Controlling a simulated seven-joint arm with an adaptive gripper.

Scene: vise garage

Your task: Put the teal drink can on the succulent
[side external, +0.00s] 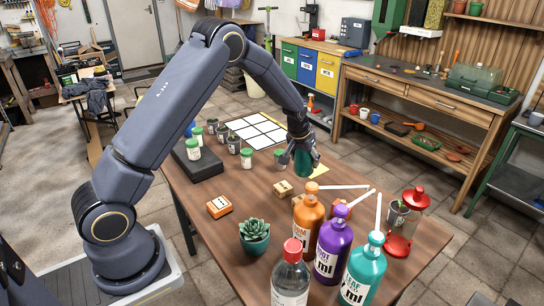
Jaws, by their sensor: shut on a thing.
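The teal drink can (304,167) is in my gripper (299,158), over the middle right part of the wooden table. My gripper is shut on the can, and its fingers hide part of it. I cannot tell whether the can's bottom touches the table. The succulent (255,232), a green rosette in a teal pot, stands upright at the table's near side, lower left of the can and apart from it.
Orange (307,220), purple (333,245) and teal (363,272) pump bottles and a clear red-capped bottle (290,275) stand near the succulent. An orange box (219,206) lies left of it. Several small jars and a white grid sheet (257,130) are farther back.

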